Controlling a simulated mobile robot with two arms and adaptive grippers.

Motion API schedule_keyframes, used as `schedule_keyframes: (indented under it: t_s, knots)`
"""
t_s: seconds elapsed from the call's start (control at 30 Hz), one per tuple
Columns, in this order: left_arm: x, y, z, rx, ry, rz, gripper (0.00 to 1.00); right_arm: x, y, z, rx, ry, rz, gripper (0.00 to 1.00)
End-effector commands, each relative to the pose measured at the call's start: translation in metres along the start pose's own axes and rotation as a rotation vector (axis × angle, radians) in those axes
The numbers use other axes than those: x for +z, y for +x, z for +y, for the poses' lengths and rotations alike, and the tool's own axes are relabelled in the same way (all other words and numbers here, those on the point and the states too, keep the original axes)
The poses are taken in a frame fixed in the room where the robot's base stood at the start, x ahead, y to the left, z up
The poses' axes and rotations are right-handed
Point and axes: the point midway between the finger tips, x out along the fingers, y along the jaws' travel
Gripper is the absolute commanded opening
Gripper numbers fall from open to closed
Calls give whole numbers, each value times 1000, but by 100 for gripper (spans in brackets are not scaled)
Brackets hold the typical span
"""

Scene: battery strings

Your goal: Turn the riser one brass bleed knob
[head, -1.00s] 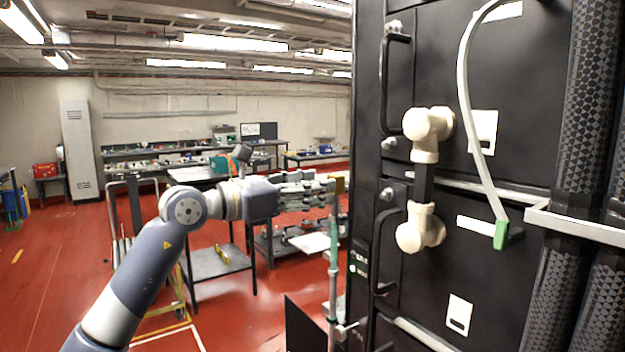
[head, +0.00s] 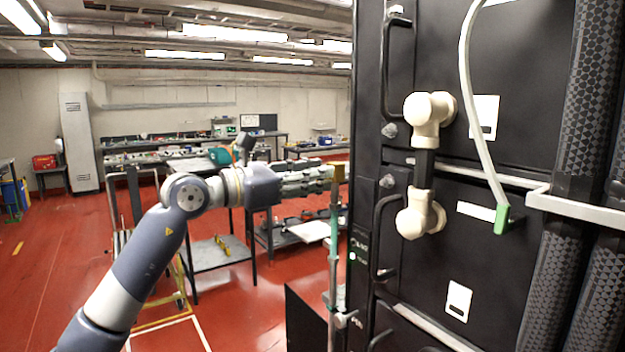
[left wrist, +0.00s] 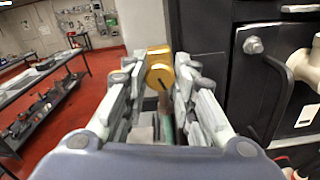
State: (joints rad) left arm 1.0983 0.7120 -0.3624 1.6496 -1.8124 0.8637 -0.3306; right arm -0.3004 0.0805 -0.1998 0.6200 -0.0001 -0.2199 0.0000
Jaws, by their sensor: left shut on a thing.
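The brass bleed knob (head: 339,174) sits at the top of a thin green riser pipe (head: 333,250) beside the black cabinet. In the left wrist view the knob (left wrist: 159,70) shows yellow-gold, with a dark slot on its near face, and the riser (left wrist: 166,122) runs below it. My left gripper (head: 331,175) reaches in from the left. Its fingers are shut on the knob, one on each side in the left wrist view (left wrist: 160,78). The fingers hide part of the knob's sides. My right gripper is not in view.
The black cabinet (head: 470,270) stands close on the right, with handles, cream pipe elbows (head: 420,215) and a grey hose with a green end (head: 501,218). Workbenches (head: 222,255) stand behind my left arm. Red floor (head: 60,270) is open at the left.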

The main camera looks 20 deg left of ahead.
Motion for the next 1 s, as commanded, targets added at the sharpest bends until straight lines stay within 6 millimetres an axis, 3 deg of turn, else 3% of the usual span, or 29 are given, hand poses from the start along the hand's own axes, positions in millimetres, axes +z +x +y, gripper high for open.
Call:
schedule_keyframes:
  t_s: [0.5,1.0]
  knots:
    - [2,-1,0,3,324,-7,2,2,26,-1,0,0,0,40]
    - [3,-1,0,4,413,-6,1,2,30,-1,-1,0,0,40]
